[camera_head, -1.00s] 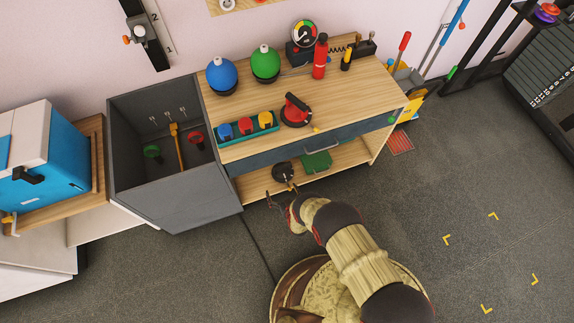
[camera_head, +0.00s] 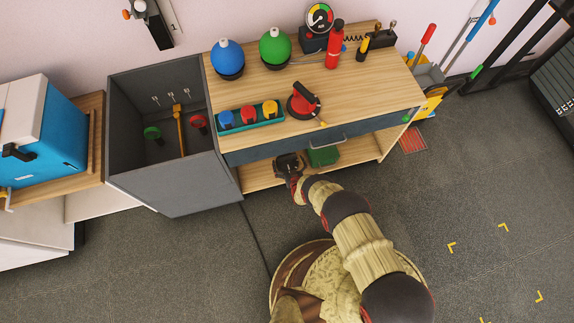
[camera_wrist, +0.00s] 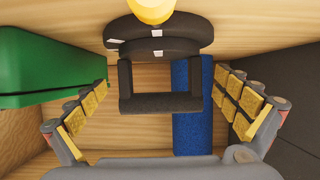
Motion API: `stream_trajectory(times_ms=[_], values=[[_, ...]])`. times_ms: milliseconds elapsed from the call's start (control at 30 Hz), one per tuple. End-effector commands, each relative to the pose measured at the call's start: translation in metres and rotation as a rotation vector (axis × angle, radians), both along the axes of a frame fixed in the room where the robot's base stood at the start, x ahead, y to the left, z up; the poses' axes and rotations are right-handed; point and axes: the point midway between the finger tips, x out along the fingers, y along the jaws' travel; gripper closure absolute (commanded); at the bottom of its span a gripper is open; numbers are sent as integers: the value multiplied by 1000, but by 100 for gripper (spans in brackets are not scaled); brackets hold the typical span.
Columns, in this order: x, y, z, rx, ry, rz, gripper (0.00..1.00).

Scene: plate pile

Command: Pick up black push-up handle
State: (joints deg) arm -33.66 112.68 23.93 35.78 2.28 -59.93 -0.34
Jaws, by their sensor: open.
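The black push-up handle (camera_wrist: 160,103) is in the middle of the wrist view, on the wooden lower shelf. Its straight grip bar faces my gripper, and two side posts lead to dark rounded parts with small white patches. My gripper (camera_wrist: 163,84) is open, with its yellow-padded fingers on the left and right of the handle. Gaps show between both fingers and the handle. In the head view my gripper (camera_head: 285,170) is at the front of the lower shelf and hides most of the handle.
A green box (camera_wrist: 45,65) is close to the left finger; a dark panel (camera_wrist: 275,75) is on the right. A blue strip (camera_wrist: 192,125) lies beside the handle, and a yellow rounded thing (camera_wrist: 152,8) is at the top. The drawer (camera_head: 300,143) is above the lower shelf.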

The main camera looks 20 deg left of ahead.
Motion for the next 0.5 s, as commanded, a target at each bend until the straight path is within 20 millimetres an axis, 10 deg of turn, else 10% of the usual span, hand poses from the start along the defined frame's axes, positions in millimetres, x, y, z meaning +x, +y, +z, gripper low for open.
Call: stream_trajectory(times_ms=[500], values=[[8, 5, -4, -1, 1, 0, 11]])
